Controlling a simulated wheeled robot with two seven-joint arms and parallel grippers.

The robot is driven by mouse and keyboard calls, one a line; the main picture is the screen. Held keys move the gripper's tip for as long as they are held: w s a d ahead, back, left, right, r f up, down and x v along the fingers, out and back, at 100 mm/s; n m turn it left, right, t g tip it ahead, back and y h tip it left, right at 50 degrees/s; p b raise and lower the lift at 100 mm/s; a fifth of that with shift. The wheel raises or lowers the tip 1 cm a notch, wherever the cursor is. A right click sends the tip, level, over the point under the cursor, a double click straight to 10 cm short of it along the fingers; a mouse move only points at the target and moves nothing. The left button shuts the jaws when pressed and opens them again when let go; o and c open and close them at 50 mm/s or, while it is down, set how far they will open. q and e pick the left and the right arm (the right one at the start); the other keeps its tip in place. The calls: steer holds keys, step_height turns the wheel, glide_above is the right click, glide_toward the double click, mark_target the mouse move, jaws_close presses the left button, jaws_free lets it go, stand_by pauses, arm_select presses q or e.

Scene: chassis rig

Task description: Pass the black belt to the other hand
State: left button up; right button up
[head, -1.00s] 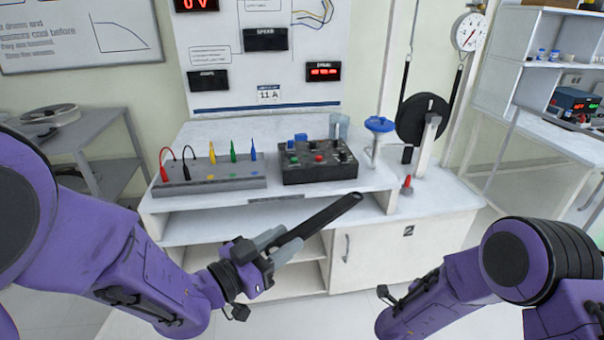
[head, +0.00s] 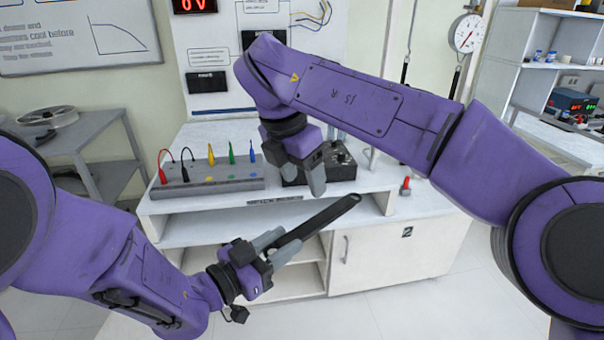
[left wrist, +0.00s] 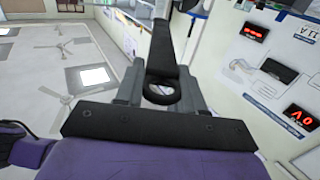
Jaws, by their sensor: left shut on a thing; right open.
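The black belt (head: 318,217) is a stiff-looking dark strip. My left gripper (head: 268,247) is shut on its lower left end, and the strip points up and to the right, in front of the bench. In the left wrist view the belt (left wrist: 168,50) stretches away from between the fingers of my left gripper (left wrist: 160,90), with a dark rounded loop at its near end. My right gripper (head: 312,172) is open and empty. It points downward above the belt and a little behind or over it, apart from it; the exact gap cannot be told.
The white bench (head: 290,208) stands behind both grippers. On it are a grey lead block (head: 210,182) with coloured plugs and a dark control box (head: 343,165), partly hidden by my right gripper. A red-topped item (head: 405,186) stands at right. Shelves (head: 75,145) are at left.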

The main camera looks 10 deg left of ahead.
mark_target(315, 218)
steer(key=x, duration=1.2)
steer(key=shift+a, duration=0.1)
steer(key=c, duration=1.2)
arm_select(q)
steer(key=o, duration=1.2)
arm_select(e)
steer(key=shift+r, duration=0.1)
